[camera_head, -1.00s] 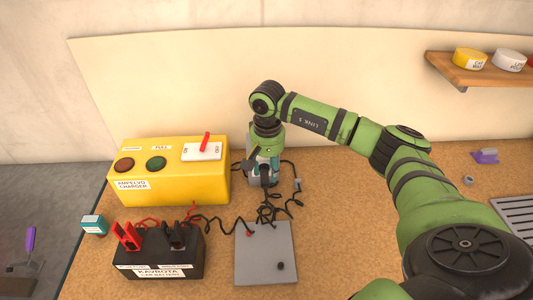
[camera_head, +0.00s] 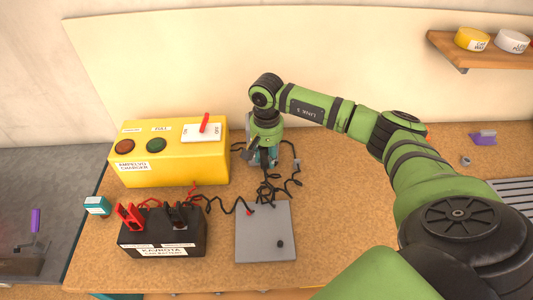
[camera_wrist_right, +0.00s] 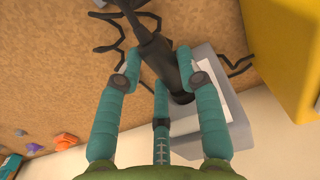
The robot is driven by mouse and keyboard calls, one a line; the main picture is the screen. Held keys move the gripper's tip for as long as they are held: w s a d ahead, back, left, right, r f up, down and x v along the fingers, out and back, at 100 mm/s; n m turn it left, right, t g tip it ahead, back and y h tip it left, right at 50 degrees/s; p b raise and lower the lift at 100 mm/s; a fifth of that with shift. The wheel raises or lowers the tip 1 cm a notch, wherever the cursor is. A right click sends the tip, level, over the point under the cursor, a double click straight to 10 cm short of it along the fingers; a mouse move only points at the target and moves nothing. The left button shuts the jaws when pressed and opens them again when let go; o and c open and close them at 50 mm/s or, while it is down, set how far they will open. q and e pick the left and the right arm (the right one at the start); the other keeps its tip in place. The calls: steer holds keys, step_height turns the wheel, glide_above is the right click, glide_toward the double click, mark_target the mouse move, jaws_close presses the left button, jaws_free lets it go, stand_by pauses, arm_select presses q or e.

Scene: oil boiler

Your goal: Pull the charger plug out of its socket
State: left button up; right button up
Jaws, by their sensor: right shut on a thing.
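My right gripper (camera_head: 263,157) points down at the back of the table, just right of the yellow charger box (camera_head: 170,165). In the right wrist view its teal fingers (camera_wrist_right: 157,80) are shut around the black charger plug (camera_wrist_right: 162,50). The plug's cable end points up in that view. Its other end meets the pale face of the grey socket box (camera_wrist_right: 237,130); whether its pins are still inside cannot be told. In the head view the arm and fingers hide most of the plug and socket. My left gripper does not show.
A black car battery (camera_head: 160,240) with red and black clamps stands at front left, beside a small teal box (camera_head: 97,206). A grey plate (camera_head: 262,243) lies right of it. Black cables (camera_head: 272,188) curl in front of the gripper. A wall shelf (camera_head: 480,58) is upper right.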

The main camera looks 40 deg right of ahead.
steer(key=shift+s+a+p, duration=0.25)
steer(key=shift+s+a, duration=0.2)
steer(key=shift+s, duration=0.3)
steer(key=shift+s+a+p, duration=0.2)
steer(key=shift+s+a, duration=0.25)
steer(key=shift+s, duration=0.3)
steer(key=shift+s+a+p, duration=0.25)
steer(key=shift+s+a, duration=0.2)
steer(key=shift+s, duration=0.3)
steer(key=shift+a, duration=0.1)
